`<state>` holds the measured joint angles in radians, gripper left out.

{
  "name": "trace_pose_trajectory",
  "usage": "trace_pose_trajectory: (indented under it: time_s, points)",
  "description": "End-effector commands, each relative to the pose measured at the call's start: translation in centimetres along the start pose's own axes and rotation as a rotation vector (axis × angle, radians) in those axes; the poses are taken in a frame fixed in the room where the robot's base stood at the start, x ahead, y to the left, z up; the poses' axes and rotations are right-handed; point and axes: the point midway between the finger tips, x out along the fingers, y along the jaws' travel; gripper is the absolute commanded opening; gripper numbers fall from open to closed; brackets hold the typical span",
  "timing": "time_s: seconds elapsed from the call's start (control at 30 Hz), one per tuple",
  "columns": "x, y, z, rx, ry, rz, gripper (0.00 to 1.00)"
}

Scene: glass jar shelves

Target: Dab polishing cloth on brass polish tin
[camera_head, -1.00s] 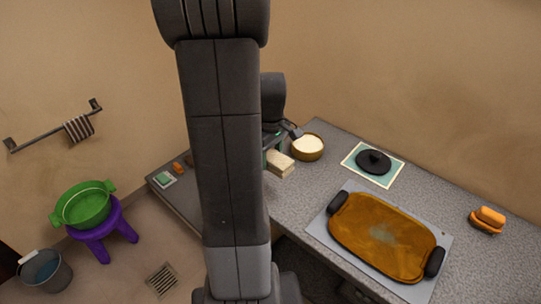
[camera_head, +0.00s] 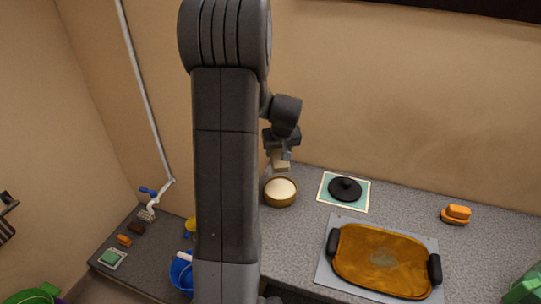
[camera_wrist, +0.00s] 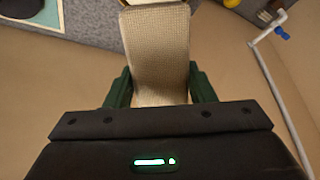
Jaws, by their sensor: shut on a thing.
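My gripper (camera_head: 283,152) is shut on a folded cream polishing cloth (camera_head: 281,161). The cloth also fills the middle of the wrist view (camera_wrist: 157,50), between the green fingers. In the head view my gripper and the cloth are just above the brass polish tin (camera_head: 280,192), a round brass-coloured tin with a pale cream top. I cannot tell from the head view how wide the gap between cloth and tin is. In the wrist view only a sliver of what may be the tin shows past the cloth's far end.
A black lid (camera_head: 345,190) lies on a green-bordered mat right of the tin. An amber tray with black handles (camera_head: 385,262) and an orange brush (camera_head: 456,214) lie further right. A blue bucket (camera_head: 181,276) stands at left. The wall is close behind the counter.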

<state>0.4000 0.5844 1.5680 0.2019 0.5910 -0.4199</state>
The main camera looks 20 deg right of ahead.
Motion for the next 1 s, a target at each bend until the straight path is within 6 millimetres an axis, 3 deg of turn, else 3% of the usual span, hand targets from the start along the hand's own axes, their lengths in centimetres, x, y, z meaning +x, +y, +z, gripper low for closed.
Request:
trace_pose_trajectory:
  time_s: [0.47, 1.0]
  points:
    - [0.2, 0.0, 0.1, -0.002, -0.001, 0.0, 0.31]
    - [4.8, 0.0, 2.2, -0.002, -0.002, 0.0, 0.31]
